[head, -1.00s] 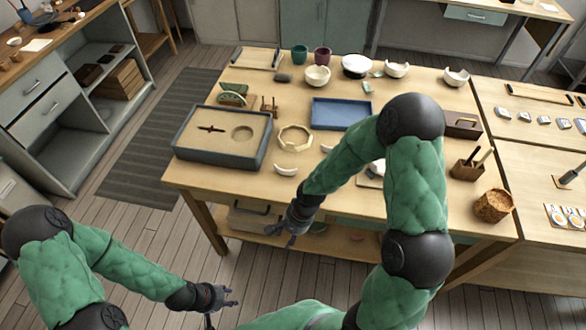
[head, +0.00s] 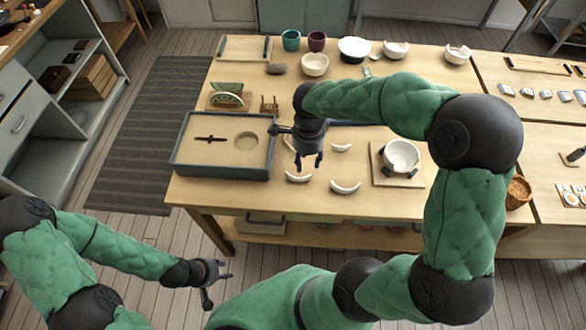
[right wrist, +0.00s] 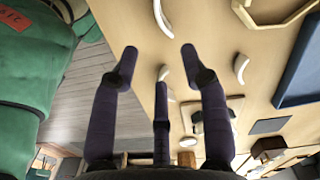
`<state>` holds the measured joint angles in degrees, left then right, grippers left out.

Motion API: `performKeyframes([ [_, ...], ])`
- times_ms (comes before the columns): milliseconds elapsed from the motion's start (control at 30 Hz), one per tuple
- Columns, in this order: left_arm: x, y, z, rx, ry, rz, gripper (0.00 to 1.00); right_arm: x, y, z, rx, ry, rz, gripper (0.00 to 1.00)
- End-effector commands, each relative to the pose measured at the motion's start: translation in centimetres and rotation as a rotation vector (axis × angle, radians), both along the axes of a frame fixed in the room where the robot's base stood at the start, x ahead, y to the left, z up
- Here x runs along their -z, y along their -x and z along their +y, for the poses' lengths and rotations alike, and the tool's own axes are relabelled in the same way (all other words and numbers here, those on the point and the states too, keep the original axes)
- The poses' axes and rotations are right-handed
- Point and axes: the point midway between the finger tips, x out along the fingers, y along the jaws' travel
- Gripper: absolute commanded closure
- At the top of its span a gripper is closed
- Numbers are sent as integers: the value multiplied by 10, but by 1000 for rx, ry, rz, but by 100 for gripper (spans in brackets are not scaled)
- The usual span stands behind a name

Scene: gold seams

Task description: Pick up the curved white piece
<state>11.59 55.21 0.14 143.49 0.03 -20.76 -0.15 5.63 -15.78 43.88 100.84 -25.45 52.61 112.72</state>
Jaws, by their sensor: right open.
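Three curved white pieces lie apart on the wooden table in the head view: one near the front edge (head: 298,178), one to its right (head: 345,187), and one farther back (head: 341,148). I cannot tell which one the task means. Curved white pieces also show in the right wrist view, one at the top (right wrist: 162,17) and others further right (right wrist: 191,64). My right gripper (head: 308,162) is open and empty, fingers pointing down above the table, just behind the front-edge piece in the picture. My left gripper (head: 222,270) hangs off the table at lower left, fingers apart and empty.
A blue-grey tray with a sand-coloured bed (head: 190,155) stands left of my right gripper. A white bowl (head: 402,152) sits on a square board (head: 382,178) to the right. Bowls and cups line the back. My right arm hides part of the table.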

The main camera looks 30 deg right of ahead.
Motion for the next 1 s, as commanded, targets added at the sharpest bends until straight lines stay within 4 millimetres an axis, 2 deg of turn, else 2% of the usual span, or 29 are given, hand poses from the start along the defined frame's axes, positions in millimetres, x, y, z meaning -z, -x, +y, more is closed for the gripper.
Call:
performKeyframes([
  [300, 16, 0, 0, -1, 0, -1, 60, 47, 1, 1, -2, -2, 4, 55],
  [533, 21, -1, 0, 0, 0, -1, 60, 61, -1, 3, -2, -2, 3, 55],
  [800, 38, -1, 0, -1, 0, -1, 60, 98, -4, 6, -2, -1, 2, 55],
  [1000, 38, -1, 0, 0, 0, -1, 60, 103, -5, 7, -3, -2, 1, 55],
])
